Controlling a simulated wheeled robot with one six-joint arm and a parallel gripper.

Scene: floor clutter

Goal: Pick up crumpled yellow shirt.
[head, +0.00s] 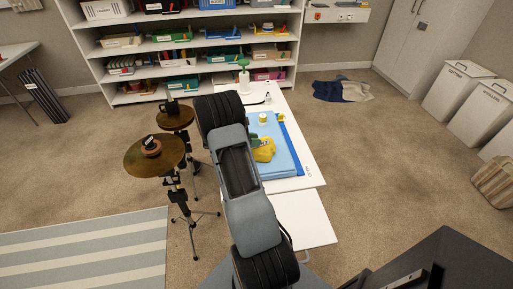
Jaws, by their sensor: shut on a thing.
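The crumpled yellow shirt (265,152) is a small bunched heap at the right edge of my arm, over a light blue folded pad (284,160) on a low white table. My arm covers the left part of this area. Only a small greenish and dark part of my gripper (255,141) seems to show at the shirt's upper left, shut on it. The fingertips are mostly hidden. I cannot tell whether the shirt touches the pad or is lifted.
A small yellow-topped jar (263,118) and a blue strip (291,145) are on the pad. Cymbals on stands (155,156) stand close left of my arm. Shelves (190,50) with bins are at the back.

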